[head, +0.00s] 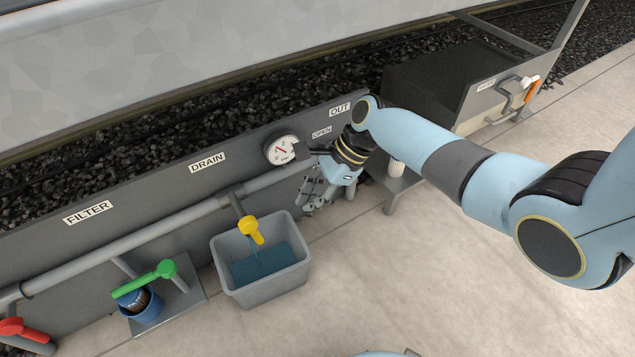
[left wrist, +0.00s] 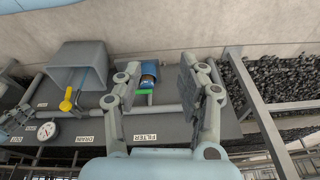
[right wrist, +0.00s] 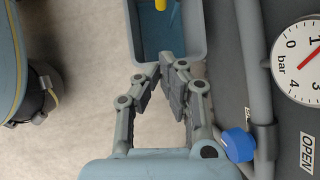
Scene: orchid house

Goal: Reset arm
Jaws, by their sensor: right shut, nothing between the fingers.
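My right arm comes in from the right in the head view. Its gripper (head: 316,192) points down in front of the grey panel, just right of the grey bin. In the right wrist view the fingers of this gripper (right wrist: 172,66) have their tips close together, with nothing between them. A blue valve knob (right wrist: 238,145) is just right of the gripper's base in that view. My left gripper (left wrist: 161,70) shows only in the left wrist view. Its fingers are wide apart and empty, with the blue pot (left wrist: 148,74) and green handle showing between them.
The grey bin (head: 270,292) with water stands under the yellow valve handle (head: 250,229). A green handle (head: 144,280) lies over the blue pot, and a red handle (head: 25,328) is far left. A pressure gauge (head: 281,150) is on the panel. The pale floor (head: 420,270) is clear.

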